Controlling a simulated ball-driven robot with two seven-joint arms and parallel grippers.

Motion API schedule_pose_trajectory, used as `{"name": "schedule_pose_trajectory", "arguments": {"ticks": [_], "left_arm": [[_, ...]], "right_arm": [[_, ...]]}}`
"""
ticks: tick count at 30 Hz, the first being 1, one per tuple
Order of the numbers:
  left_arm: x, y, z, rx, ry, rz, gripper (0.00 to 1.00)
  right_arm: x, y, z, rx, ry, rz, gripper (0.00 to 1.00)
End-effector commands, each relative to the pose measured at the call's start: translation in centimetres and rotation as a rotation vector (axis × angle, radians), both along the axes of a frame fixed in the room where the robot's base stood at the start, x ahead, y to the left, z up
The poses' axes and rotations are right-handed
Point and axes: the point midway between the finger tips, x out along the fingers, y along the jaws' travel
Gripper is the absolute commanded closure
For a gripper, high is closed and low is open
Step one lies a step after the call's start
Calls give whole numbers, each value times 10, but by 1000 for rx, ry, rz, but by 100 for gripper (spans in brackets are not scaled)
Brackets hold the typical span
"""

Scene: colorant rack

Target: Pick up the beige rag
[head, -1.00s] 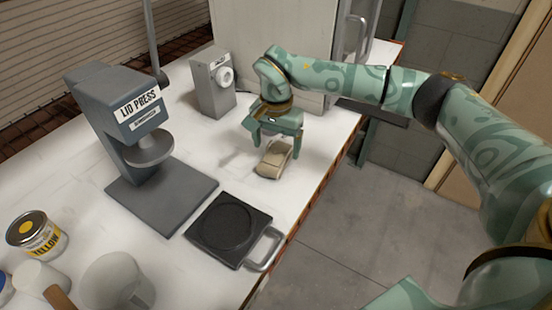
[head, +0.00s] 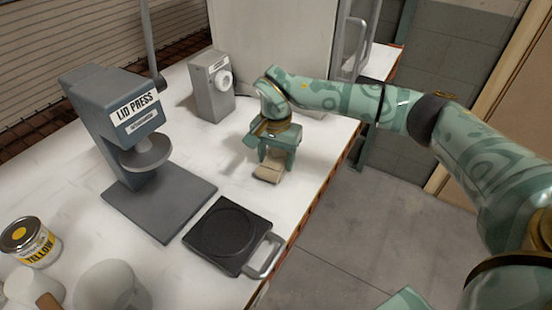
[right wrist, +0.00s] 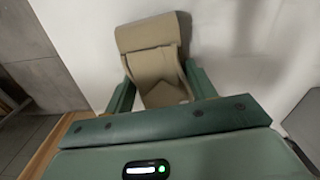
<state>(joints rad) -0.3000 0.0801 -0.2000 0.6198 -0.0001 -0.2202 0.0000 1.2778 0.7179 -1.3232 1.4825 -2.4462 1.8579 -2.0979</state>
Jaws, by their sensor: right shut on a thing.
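The beige rag (head: 266,175) is a small folded cloth on the white worktop, near its right edge. My right gripper (head: 274,160) is down over it and shut on it, hiding its upper part in the head view. In the right wrist view the rag (right wrist: 150,38) lies between the two green fingers of the right gripper (right wrist: 157,84), with its folded end beyond them. I cannot tell whether the rag is clear of the worktop. My left gripper is not in view.
A grey lid press (head: 160,205) stands to the left. A black plate with a handle (head: 228,236) lies in front. A grey box with a knob (head: 210,92) stands behind. A yellow-labelled can (head: 35,245) is at the lower left. The worktop's right edge (head: 325,180) is close.

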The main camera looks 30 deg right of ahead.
Motion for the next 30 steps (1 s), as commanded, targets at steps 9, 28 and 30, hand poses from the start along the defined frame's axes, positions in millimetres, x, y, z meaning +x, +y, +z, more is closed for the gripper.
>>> {"name": "schedule_pose_trajectory", "arguments": {"ticks": [9,28,30], "left_arm": [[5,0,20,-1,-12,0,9],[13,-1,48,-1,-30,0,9],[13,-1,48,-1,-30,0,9]], "right_arm": [[-13,-10,56,-1,-6,-1,66],[-115,-75,129,0,-1,-1,66],[-117,-76,129,1,-1,0,66]]}}
